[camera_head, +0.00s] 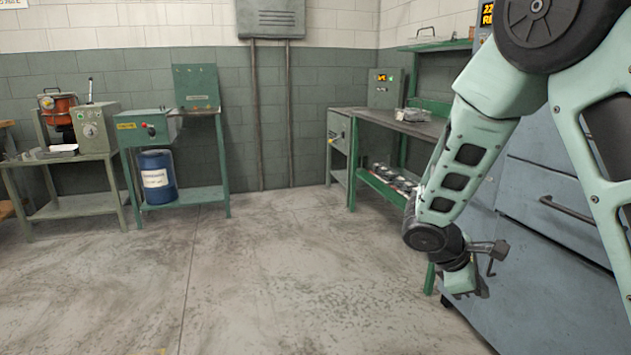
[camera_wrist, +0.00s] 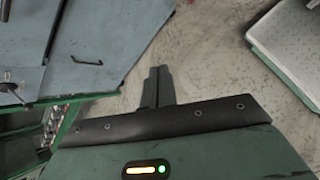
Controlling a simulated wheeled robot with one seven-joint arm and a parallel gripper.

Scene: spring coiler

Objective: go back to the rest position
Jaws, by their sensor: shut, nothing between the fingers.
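My gripper (camera_wrist: 156,87) shows in the wrist view with its two dark fingers together and nothing between them, above the bare concrete floor. In the head view my arm hangs down at the right, in front of the grey-blue cabinet. The end of my gripper is hard to make out there, low beside the cabinet's front. No object is in its grasp.
A grey-blue drawer cabinet (camera_head: 555,225) stands close at the right, and it also shows in the wrist view (camera_wrist: 75,45). A green workbench (camera_head: 415,125) stands behind my arm. The middle floor is clear.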

